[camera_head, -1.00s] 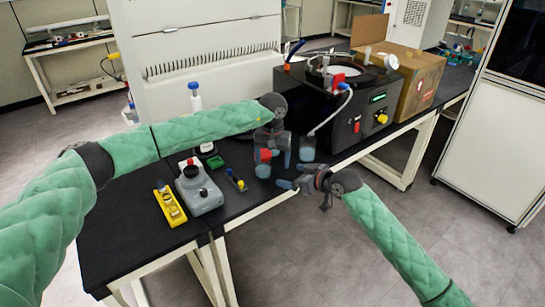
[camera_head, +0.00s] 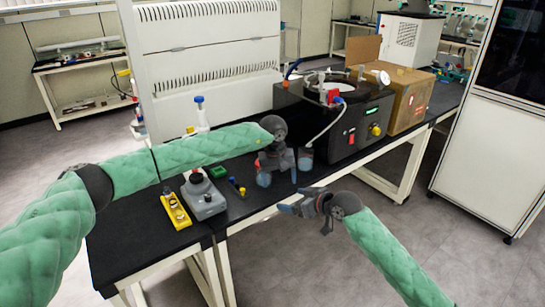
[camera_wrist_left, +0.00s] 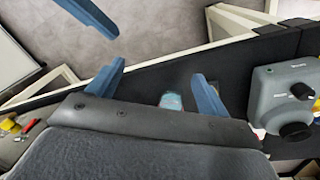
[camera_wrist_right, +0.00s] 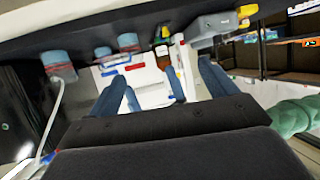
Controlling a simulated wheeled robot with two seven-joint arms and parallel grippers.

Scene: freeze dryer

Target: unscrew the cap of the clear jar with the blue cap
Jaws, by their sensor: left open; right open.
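A clear jar with pale blue in it (camera_head: 264,179) stands on the black bench near its front edge. My left gripper (camera_head: 280,170) is over it, open, and hides its upper part, so I cannot make out its cap. In the left wrist view a pale blue jar (camera_wrist_left: 172,101) shows beside the right finger of my open left gripper (camera_wrist_left: 158,82). My right gripper (camera_head: 292,200) is open and empty in front of the bench edge, right of the jar. The right wrist view shows its open fingers (camera_wrist_right: 162,85) and small bluish jars (camera_wrist_right: 128,42) on the bench.
A second jar (camera_head: 306,156) with a tube stands right of the left gripper, by the black machine (camera_head: 345,125). A grey device (camera_head: 203,198), a yellow rack (camera_head: 175,211) and a blue-capped bottle (camera_head: 200,112) stand left. The floor in front is clear.

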